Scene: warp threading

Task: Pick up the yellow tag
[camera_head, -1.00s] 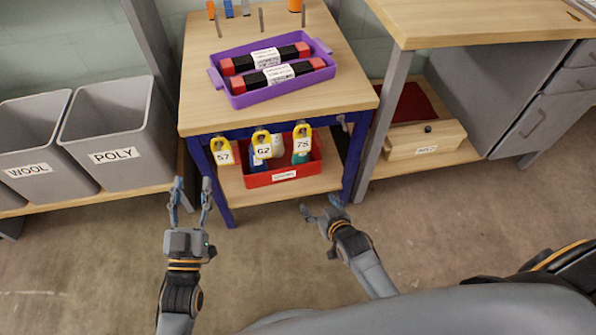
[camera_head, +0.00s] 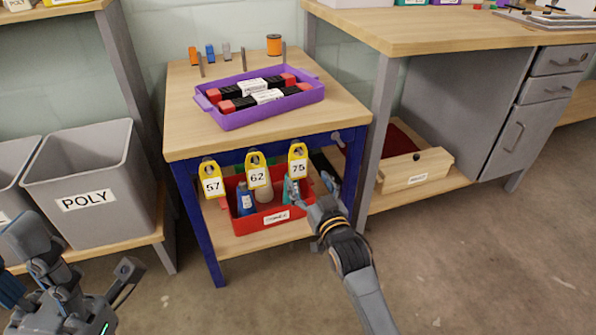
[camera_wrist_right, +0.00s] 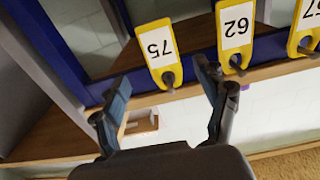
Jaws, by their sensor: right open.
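Three yellow tags hang in a row on the table's blue front rail, numbered 57 (camera_head: 212,184), 62 (camera_head: 258,176) and 75 (camera_head: 298,163). In the right wrist view they show upside down: tag 75 (camera_wrist_right: 157,50), tag 62 (camera_wrist_right: 236,30) and part of tag 57 (camera_wrist_right: 306,25). My right gripper (camera_head: 312,188) is open and empty, just in front of and below tag 75. My left gripper (camera_head: 78,262) is at the bottom left, fingers spread, away from the tags.
A red bin (camera_head: 250,233) with bottles stands on the shelf below the tags. A purple tray (camera_head: 265,113) lies on the tabletop. A grey POLY bin (camera_head: 90,170) stands left. A wooden box (camera_head: 410,178) is under the right bench. The floor in front is clear.

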